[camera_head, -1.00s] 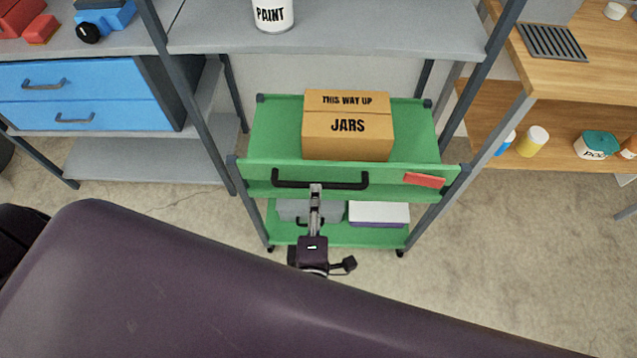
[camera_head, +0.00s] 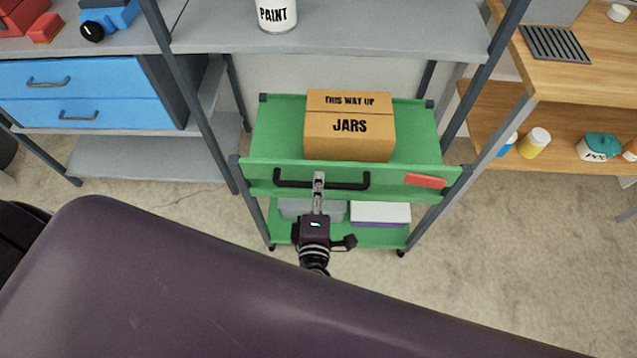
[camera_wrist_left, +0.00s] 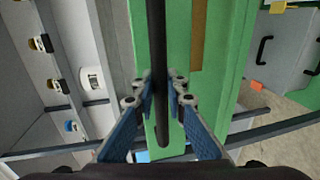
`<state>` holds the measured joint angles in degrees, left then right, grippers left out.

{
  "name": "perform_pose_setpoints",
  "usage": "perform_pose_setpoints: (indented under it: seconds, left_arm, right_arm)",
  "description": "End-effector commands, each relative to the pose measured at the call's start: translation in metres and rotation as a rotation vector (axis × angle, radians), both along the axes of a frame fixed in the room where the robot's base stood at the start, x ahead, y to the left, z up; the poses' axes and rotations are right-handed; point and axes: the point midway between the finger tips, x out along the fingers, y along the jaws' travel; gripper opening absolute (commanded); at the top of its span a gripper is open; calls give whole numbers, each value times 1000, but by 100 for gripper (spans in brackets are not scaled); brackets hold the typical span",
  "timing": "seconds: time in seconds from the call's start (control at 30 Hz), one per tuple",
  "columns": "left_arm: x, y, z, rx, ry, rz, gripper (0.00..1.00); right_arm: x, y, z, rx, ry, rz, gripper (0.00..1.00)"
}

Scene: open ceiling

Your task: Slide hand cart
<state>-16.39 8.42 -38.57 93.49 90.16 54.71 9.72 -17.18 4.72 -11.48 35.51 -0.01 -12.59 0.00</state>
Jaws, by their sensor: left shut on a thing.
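The green hand cart (camera_head: 275,135) stands between the uprights of a grey shelf frame, with a black bar handle (camera_head: 345,186) across its front panel. A cardboard box marked JARS (camera_head: 349,135) sits on its top tray. My left gripper (camera_head: 319,180) is at the handle, left of the handle's middle. In the left wrist view the black handle bar (camera_wrist_left: 160,60) runs between the two blue-padded fingers of my left gripper (camera_wrist_left: 161,95), which is shut on it. My right gripper is not in view.
A grey shelf (camera_head: 330,35) with a paint can (camera_head: 276,15) spans above the cart's back. Blue drawers (camera_head: 80,95) stand at left, a wooden shelf unit (camera_head: 575,85) at right. The cart's lower tray holds a white-topped box (camera_head: 380,213). Bare floor (camera_head: 520,240) lies at right.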

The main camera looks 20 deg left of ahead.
Motion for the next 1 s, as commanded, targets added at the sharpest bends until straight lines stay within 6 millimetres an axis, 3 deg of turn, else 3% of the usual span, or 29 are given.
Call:
perform_pose_setpoints:
  seconds: [0.37, 0.57, 0.77, 1.0]
  left_arm:
    - [1, 0, 0, 0, 1, 0, 0]
    - [19, 6, 1, 0, -1, 1, 0]
    - [59, 18, 2, 0, -3, 3, 0]
    - [123, 36, 2, -1, -4, 4, 0]
  right_arm:
    - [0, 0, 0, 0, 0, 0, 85]
    - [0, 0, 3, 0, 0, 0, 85]
    - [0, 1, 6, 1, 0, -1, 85]
    - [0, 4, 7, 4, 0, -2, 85]
